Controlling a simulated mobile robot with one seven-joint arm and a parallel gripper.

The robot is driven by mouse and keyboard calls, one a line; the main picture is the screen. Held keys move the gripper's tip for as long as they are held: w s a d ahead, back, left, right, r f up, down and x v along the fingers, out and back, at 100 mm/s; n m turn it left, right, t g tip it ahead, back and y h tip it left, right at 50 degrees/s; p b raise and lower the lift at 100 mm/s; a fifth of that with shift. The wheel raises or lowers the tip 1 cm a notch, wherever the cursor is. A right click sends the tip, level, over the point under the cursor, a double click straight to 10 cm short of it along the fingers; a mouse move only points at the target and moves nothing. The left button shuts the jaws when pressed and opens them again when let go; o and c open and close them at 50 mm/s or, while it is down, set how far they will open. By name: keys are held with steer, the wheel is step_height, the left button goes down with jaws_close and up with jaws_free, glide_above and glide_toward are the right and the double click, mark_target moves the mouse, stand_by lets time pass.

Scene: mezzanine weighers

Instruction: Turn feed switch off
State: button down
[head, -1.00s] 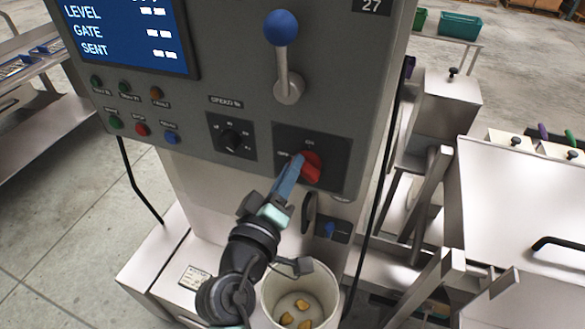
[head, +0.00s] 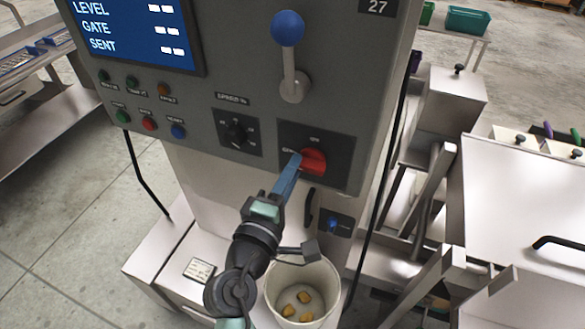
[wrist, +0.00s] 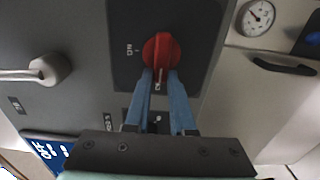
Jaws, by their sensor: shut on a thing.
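The feed switch is a red rotary knob (head: 314,162) on a dark square plate (head: 333,142) on the front of the grey machine panel. In the wrist view the red knob (wrist: 161,52) sits upper middle, with an "ON" mark on the plate to its left. My gripper (head: 298,160) reaches up to the knob from below left. Its two blue fingers (wrist: 161,75) are shut on the near end of the knob, one on each side. The label by the knob's left end is partly hidden by the fingers in the head view.
A blue-knobbed lever (head: 288,28) stands above the switch. A small black dial (head: 237,134) and several coloured buttons lie to its left. A white bucket (head: 334,291) with yellowish pieces stands below my arm. A round gauge (wrist: 256,17) shows in the wrist view.

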stand_by(0.4)
steer(key=c, duration=0.8)
jaws_free()
steer(key=shift+o, duration=0.2)
steer(key=b+v, duration=0.4)
steer(key=v, duration=0.9)
steer(key=shift+b, duration=0.4)
